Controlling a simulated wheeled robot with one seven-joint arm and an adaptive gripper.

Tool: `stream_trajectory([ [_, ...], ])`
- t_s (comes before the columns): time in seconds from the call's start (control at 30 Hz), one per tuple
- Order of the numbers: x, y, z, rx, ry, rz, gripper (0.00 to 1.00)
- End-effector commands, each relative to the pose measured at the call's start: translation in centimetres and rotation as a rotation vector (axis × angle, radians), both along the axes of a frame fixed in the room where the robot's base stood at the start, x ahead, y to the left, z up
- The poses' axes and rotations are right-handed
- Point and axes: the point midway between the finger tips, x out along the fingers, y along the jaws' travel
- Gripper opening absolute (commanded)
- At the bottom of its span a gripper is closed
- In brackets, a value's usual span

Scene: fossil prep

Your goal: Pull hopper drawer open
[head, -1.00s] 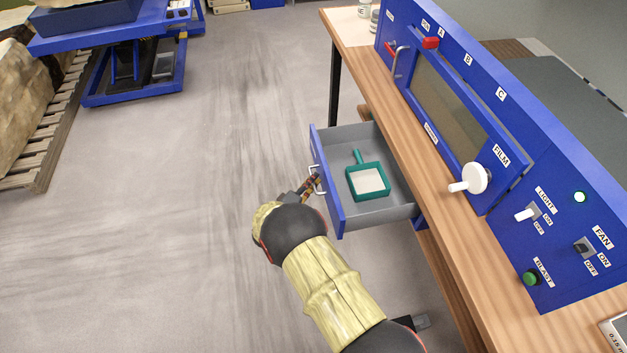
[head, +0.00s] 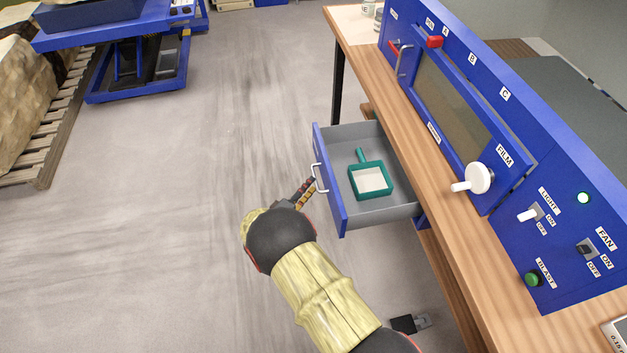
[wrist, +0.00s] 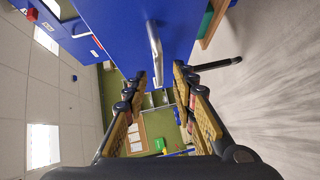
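The hopper drawer (head: 330,185) is pulled out from under the wooden bench, with its blue front and grey inside showing. A teal square scoop (head: 352,181) with a white inside lies in it. The drawer's pale handle (head: 319,178) is on the blue front; in the wrist view the handle (wrist: 155,52) is ahead, near the fingertips. My gripper (head: 306,190) is just left of the handle in the head view. In the wrist view my gripper (wrist: 180,85) has its two fingers apart, with nothing held between them.
The wooden bench (head: 405,150) carries a blue cabinet (head: 555,215) with a window, knob and switches. A blue lift table (head: 130,95) and a pallet (head: 45,145) with rock stand at the left. The floor between is clear.

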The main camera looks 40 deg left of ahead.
Motion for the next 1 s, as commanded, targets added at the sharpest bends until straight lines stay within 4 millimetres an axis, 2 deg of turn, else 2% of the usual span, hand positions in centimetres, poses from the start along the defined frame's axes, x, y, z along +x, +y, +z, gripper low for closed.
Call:
stream_trajectory([
  [0.03,-1.2,0.1,0.2,0.001,0.0,0.004,0.27],
  [0.2,-4.4,-0.3,0.7,0.0,0.0,0.003,0.27],
  [0.4,-6.6,-0.5,0.9,0.0,0.001,0.001,0.27],
  [1.0,-7.1,-0.6,1.0,0.001,0.0,0.0,0.27],
])
